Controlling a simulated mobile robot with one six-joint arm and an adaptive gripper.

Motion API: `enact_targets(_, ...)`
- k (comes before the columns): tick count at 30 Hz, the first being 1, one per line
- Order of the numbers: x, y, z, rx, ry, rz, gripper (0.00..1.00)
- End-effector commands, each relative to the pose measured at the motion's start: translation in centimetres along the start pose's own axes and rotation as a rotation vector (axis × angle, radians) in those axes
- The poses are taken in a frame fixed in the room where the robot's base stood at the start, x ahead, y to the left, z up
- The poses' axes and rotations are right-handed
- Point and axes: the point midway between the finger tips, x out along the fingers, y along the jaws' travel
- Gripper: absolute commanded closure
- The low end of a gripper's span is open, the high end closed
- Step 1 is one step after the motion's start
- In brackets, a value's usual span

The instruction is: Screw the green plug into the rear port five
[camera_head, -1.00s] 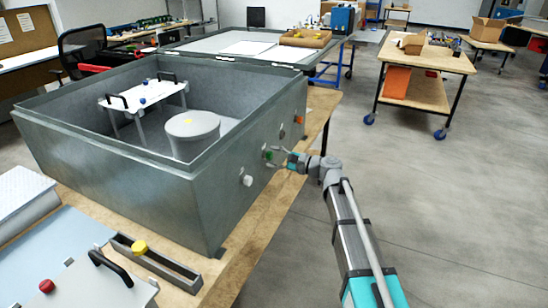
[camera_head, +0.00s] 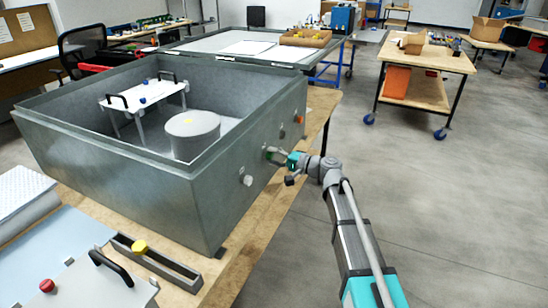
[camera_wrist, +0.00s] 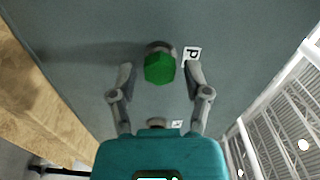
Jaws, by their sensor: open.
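The green plug (camera_wrist: 160,68) is a hexagonal head in front of a grey round port collar (camera_wrist: 158,46) on the metal wall of the box. It appears seated at the port; how deep it sits I cannot tell. My gripper (camera_wrist: 160,72) is open, with one finger on each side of the plug and small gaps between. In the head view, my gripper (camera_head: 273,154) is at the outer right wall of the grey box (camera_head: 110,160), and the plug is mostly hidden there. A white label (camera_wrist: 192,54) with a dark, sideways character is right of the port.
Another port (camera_wrist: 156,123) with a label is partly hidden by my gripper body. A white plug (camera_head: 247,180) and an orange plug (camera_head: 299,119) stick out of the same wall. The wooden table edge (camera_head: 290,200) runs below; open floor lies right.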

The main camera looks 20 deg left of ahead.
Motion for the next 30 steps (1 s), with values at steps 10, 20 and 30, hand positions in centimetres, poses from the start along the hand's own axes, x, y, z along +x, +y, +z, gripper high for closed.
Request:
enact_targets(10,0.0,-0.01,0.03,-0.263,0.006,0.0,0.38)
enact_targets(20,0.0,-0.02,0.06,-0.513,0.011,-0.001,0.38)
enact_targets(30,0.0,-0.03,0.08,-0.77,0.017,-0.001,0.38)
